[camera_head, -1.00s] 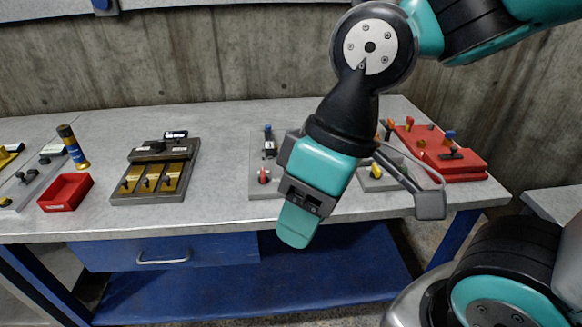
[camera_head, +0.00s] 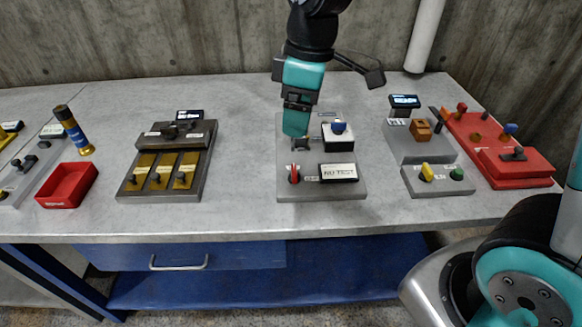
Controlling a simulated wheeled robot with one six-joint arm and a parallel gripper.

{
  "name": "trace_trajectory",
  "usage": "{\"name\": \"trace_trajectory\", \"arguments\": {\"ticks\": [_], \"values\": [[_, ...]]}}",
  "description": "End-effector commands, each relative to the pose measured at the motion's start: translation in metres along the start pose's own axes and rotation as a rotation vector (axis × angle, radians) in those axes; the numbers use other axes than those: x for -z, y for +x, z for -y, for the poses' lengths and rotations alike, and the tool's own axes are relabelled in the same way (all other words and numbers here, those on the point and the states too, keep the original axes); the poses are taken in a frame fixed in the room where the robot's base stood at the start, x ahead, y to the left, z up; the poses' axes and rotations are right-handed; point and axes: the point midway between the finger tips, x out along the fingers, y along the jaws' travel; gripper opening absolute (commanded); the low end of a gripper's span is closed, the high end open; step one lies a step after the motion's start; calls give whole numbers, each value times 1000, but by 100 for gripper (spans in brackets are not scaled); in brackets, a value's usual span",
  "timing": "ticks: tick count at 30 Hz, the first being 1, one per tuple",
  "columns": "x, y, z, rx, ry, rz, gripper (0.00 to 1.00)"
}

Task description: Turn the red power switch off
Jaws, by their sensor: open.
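The red power switch (camera_head: 294,173) is a small red lever standing on the front left of a grey panel (camera_head: 320,192), left of a label reading "NO TEST" (camera_head: 339,172). My gripper (camera_head: 295,129) points down over the back left part of that panel, behind the switch in the picture and apart from it. Its jaws are open, with nothing seen between them. A black fixture (camera_head: 300,144) shows just below the fingertips; contact with it cannot be told.
A blue knob (camera_head: 339,128) on a black and white box stands right of my gripper. A grey panel with yellow and green knobs (camera_head: 427,172) and a red panel (camera_head: 516,168) are farther right. A brass-plated panel (camera_head: 161,170) and red tray (camera_head: 67,186) stand left.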

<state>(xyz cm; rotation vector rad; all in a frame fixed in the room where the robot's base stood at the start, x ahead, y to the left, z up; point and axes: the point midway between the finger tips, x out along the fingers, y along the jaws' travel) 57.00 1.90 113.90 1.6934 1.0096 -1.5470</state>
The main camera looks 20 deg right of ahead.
Motion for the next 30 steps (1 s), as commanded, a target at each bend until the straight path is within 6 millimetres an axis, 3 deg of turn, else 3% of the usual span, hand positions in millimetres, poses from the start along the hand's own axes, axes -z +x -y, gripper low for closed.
{"name": "trace_trajectory", "arguments": {"ticks": [1,3,6,9,14,30], "values": [[5,12,-23,-9,-44,31,79],[10,23,-47,-21,-112,67,79],[14,35,-70,-31,-181,103,79],[16,43,-81,-33,-215,121,79],[14,61,-82,-31,-225,127,79],[1,178,-86,-30,-226,126,79]]}}
